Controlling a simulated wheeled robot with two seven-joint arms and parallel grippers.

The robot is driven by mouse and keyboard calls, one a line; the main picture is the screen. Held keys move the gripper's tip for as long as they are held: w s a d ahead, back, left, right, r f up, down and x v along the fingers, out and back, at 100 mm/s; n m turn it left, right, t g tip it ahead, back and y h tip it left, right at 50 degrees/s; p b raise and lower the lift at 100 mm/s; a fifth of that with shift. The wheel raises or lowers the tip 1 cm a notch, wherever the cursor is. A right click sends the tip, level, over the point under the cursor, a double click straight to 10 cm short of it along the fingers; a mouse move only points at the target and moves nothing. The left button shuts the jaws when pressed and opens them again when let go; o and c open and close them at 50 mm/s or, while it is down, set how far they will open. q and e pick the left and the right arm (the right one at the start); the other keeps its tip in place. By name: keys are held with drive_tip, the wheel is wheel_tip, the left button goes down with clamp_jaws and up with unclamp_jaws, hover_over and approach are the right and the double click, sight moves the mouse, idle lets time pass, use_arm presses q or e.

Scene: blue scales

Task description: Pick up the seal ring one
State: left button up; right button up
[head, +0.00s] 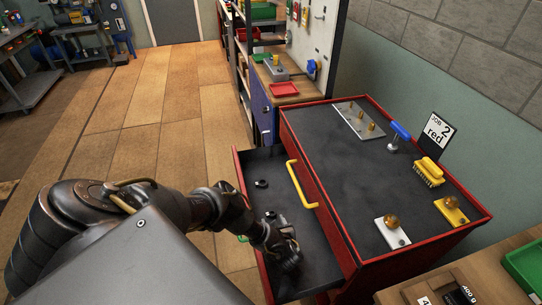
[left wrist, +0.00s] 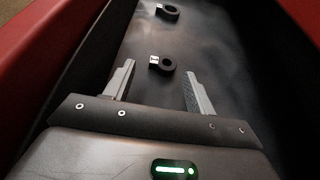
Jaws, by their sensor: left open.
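Two black seal rings with small pale tags lie on the drawer floor. The nearer ring (head: 270,214) shows in the left wrist view (left wrist: 167,65) ahead of the fingers, close to the line between their tips. The farther ring (head: 261,183) lies beyond it, near the top of the left wrist view (left wrist: 168,12). The tags are too small to read, so I cannot tell which is seal ring one. My left gripper (head: 287,257) is over the open drawer. In the left wrist view (left wrist: 159,69) its fingers are apart with nothing held. My right gripper is not in view.
Open floor lies left of the drawer.

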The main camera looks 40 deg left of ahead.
sight(270, 215)
use_arm(q)
drive_tip(key=shift+d+f+b+x, duration=0.1)
drive_tip(key=shift+f+b+x, duration=0.15)
drive_tip(key=shift+b+x, duration=0.9)
drive_tip(key=shift+d+f+b+x, duration=0.1)
drive_tip(key=shift+f+b+x, duration=0.15)
drive_tip(key=shift+b+x, duration=0.85)
drive_tip(key=shift+w+a, duration=0.15)
drive_tip(key=shift+a, duration=0.15)
drive_tip(key=shift+r, duration=0.15)
drive_tip(key=shift+c, duration=0.4)
drive_tip(key=c, duration=0.7)
